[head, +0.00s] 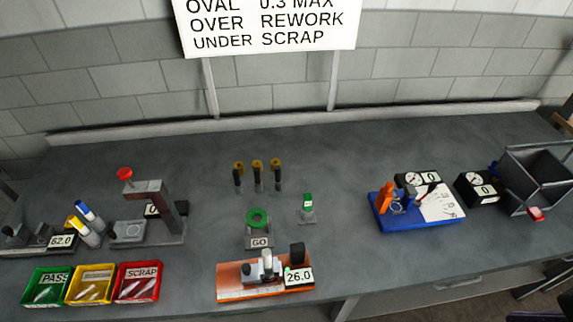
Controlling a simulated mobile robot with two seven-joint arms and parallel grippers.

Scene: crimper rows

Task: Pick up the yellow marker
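The yellow marker (88,236) is at the left of the bench in the head view. It has a white body and a yellow cap at its upper left end, and it looks tilted. A blue-capped marker (95,219) with a white body is close beside it, behind and to the right. I cannot tell whether the two touch or what holds them up. Neither of my grippers shows in this view.
A grey device reading 62.0 (61,241) stands left of the markers, and a grey press with a red knob (125,174) right. Green PASS (33,300), yellow (80,298) and red SCRAP (125,295) trays sit in front. The middle-right bench (345,225) is clear.

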